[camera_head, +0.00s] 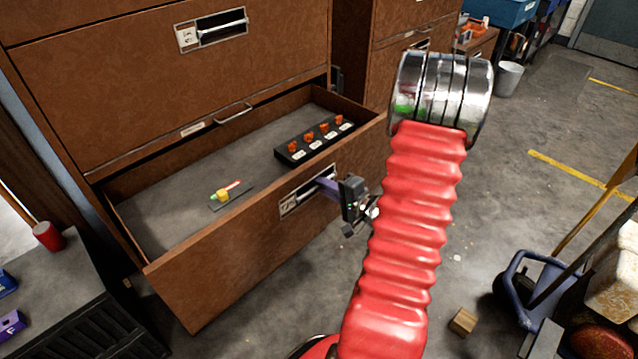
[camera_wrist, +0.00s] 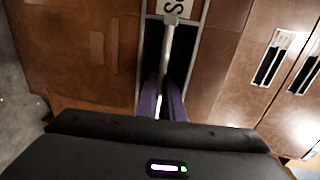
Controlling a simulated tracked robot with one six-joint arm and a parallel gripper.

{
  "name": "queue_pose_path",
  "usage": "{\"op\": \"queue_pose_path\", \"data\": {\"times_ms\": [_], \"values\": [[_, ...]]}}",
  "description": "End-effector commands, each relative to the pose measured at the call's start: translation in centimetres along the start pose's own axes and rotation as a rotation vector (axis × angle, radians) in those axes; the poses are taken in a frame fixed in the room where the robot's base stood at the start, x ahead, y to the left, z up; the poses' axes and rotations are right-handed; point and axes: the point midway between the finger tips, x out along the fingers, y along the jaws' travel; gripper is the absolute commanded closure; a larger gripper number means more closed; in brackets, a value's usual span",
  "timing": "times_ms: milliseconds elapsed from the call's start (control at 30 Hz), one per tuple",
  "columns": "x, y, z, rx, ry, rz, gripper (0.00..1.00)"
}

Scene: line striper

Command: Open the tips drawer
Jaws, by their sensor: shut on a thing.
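The brown drawer (camera_head: 232,243) at the bottom of the cabinet is pulled well out in the head view. Inside it are a black rack (camera_head: 314,139) with several orange-topped pieces and a small yellow and red item (camera_head: 224,195) on a dark plate. My gripper (camera_head: 328,186) is shut on the drawer's handle at its front face. In the wrist view my gripper (camera_wrist: 162,103) has its purple fingers around the handle bar (camera_wrist: 168,45). A label plate (camera_wrist: 174,8) sits above it, only partly readable. The label on the drawer front in the head view is too small to read.
A closed drawer (camera_head: 180,90) is above the open one. A dark crate (camera_head: 85,300) with a red cup (camera_head: 48,236) stands at the left. A small wooden block (camera_head: 463,321) lies on the floor, and a blue cart (camera_head: 530,285) is at the right.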

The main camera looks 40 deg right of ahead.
Motion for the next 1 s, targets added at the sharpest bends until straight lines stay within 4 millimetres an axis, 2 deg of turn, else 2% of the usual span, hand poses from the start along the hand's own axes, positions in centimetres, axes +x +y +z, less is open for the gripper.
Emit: {"op": "queue_pose_path", "data": {"times_ms": [33,300,333,400,700,867,1000], "values": [[-0.1,0.5,0.1,0.005,0.001,0.011,1.0],[-0.1,0.5,0.1,0.005,0.0,0.011,1.0],[-0.1,0.5,0.1,0.005,0.0,0.011,0.9],[0.0,0.4,0.1,0.005,0.0,0.01,0.85],[-0.2,0.2,0.1,0.001,0.0,0.005,0.85],[-1.1,0.2,0.0,0.002,0.002,0.005,0.85],[-2.7,0.1,-0.1,0.001,0.003,0.004,0.85]]}}
